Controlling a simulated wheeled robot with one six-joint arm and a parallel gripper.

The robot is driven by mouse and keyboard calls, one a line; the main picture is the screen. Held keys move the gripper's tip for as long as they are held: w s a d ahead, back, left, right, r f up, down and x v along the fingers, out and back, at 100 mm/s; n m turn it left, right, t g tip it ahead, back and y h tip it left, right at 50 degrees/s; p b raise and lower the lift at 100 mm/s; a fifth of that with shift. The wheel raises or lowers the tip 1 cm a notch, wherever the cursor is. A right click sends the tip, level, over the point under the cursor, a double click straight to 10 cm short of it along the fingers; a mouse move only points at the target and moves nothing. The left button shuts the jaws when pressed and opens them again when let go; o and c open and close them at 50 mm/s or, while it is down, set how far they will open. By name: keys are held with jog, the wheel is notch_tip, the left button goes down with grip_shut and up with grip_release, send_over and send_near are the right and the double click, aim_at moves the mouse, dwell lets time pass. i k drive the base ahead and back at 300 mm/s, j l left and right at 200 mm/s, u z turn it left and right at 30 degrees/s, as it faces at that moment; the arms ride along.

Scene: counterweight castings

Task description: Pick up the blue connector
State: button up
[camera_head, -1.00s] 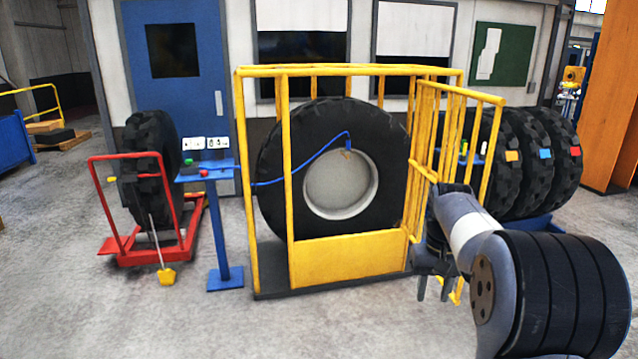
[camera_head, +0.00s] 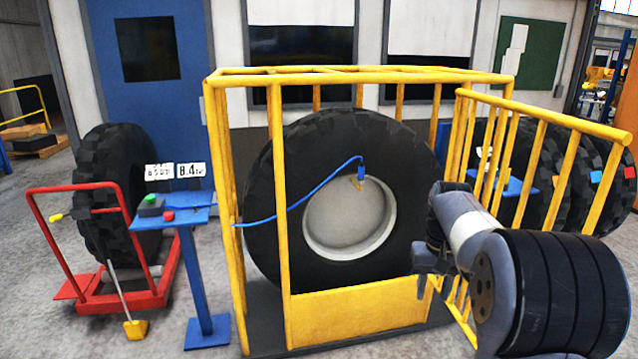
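The blue connector (camera_head: 361,172) is at the end of a blue hose (camera_head: 305,197), at the upper right of the pale wheel hub. A small brass-coloured piece (camera_head: 357,184) shows just below it. The hub belongs to the large black tire (camera_head: 290,160) standing inside the yellow cage (camera_head: 360,321). My gripper (camera_head: 425,287) is to the lower right of the connector in the picture, in front of the cage and apart from the connector. Its fingers point down, partly merge with the dark background, and their opening is unclear.
The yellow gate (camera_head: 541,122) of the cage stands swung open at the right. A blue pedestal (camera_head: 200,270) with green and red buttons is left of the cage. A red cart (camera_head: 110,300) with a tire is further left. More tires stand behind the gate.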

aim_at(361, 171)
jog(key=i, duration=3.05)
